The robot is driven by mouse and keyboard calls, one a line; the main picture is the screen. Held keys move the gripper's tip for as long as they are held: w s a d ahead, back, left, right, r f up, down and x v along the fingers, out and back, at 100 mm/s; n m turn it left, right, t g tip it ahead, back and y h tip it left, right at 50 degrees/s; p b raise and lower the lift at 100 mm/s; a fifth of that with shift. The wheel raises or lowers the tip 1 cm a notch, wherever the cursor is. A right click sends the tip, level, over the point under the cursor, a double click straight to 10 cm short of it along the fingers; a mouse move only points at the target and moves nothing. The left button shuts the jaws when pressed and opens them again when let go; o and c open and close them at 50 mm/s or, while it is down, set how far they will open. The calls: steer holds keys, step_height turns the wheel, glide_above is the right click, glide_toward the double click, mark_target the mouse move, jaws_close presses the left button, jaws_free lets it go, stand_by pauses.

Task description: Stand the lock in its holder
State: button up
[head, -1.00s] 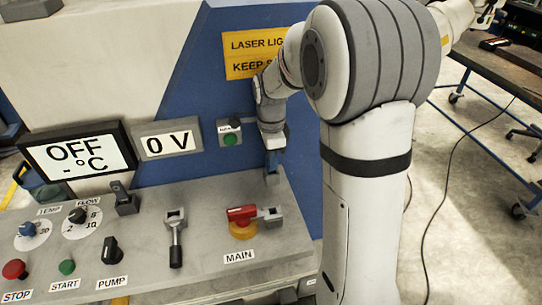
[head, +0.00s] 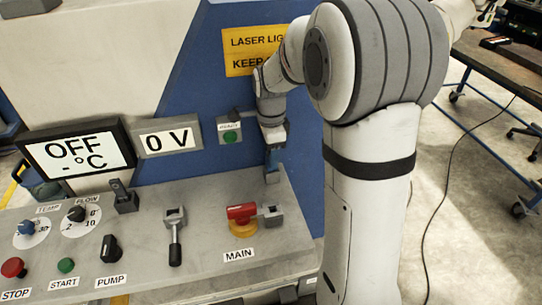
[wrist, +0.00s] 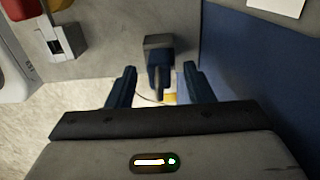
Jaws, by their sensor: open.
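My gripper (wrist: 160,88) is open, its two dark blue fingers apart in the wrist view. In the head view my gripper (head: 273,155) points down at the back right of the panel. A grey block (wrist: 158,42), which looks like the holder, lies just beyond the fingertips in the wrist view. A dark upright piece (wrist: 160,76), probably the lock, shows at the block's near side, between the fingers with gaps on both sides. I cannot tell how deep it sits. In the head view the holder (head: 272,177) is small and partly covered by my gripper.
The grey panel (head: 200,262) carries a red MAIN switch (head: 242,212) with a grey bracket (head: 270,215) beside it, left of my gripper. A black lever (head: 175,240) and several knobs stand further left. The blue cabinet wall (head: 190,170) rises close behind.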

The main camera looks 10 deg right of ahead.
step_height(320, 180, up, 6)
steer(key=shift+r, duration=0.15)
stand_by(0.5)
steer(key=shift+s+r+n, duration=0.1)
steer(key=shift+s+n, duration=0.2)
steer(key=shift+s, duration=0.05)
steer(key=s+f+n+t, duration=0.1)
steer(key=s+n+t, duration=0.1)
steer(key=s+n, duration=1.5)
steer(key=s, duration=0.3)
steer(key=shift+s+d+t, duration=0.3)
steer(key=shift+d+t, duration=0.1)
